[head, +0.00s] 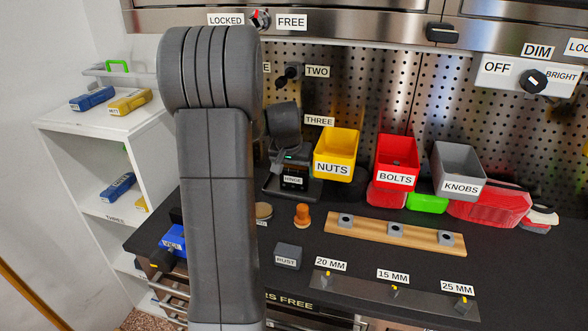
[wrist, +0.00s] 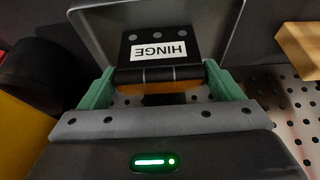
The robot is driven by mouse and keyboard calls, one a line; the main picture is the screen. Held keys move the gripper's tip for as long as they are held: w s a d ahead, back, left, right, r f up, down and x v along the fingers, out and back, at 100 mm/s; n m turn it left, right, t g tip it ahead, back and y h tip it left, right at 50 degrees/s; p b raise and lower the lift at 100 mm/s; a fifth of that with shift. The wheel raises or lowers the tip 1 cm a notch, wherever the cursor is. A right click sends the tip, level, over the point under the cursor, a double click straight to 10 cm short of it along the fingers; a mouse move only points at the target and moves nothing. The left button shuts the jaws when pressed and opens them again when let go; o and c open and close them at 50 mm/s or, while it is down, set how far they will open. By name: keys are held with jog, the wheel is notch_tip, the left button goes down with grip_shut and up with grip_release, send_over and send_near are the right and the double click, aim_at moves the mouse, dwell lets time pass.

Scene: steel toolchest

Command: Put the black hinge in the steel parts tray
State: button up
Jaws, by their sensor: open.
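The black hinge (wrist: 158,38), a dark plate with a white HINGE label and a barrel along one edge, lies within the walls of the grey steel parts tray (wrist: 88,22) in the wrist view. In the head view the hinge's label (head: 292,181) shows inside the tray (head: 272,194), at the foot of the pegboard. My gripper (wrist: 160,84) is open, with one green finger at each end of the hinge's barrel. In the head view my gripper (head: 291,171) is low over the tray and hides part of the hinge. Whether the fingers touch the barrel is unclear.
A yellow NUTS bin (head: 334,165) hangs close to the right of my gripper. Red BOLTS (head: 396,180) and grey KNOBS (head: 461,187) bins are further right. An orange knob (head: 302,215), a RUST block (head: 288,257) and a wooden rail (head: 394,236) stand on the bench in front.

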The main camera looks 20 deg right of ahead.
aim_at(293, 173)
jog(key=v, duration=1.2)
jog(key=shift+b, duration=0.4)
jog(key=x, duration=1.3)
jog(key=shift+s, duration=0.1)
jog(key=shift+s+a+r, duration=0.4)
jog(key=shift+s+r, duration=0.05)
jog(key=shift+r, duration=0.3)
jog(key=shift+s+a+r, duration=0.35)
jog(key=shift+s+r, duration=0.1)
jog(key=shift+r, duration=0.25)
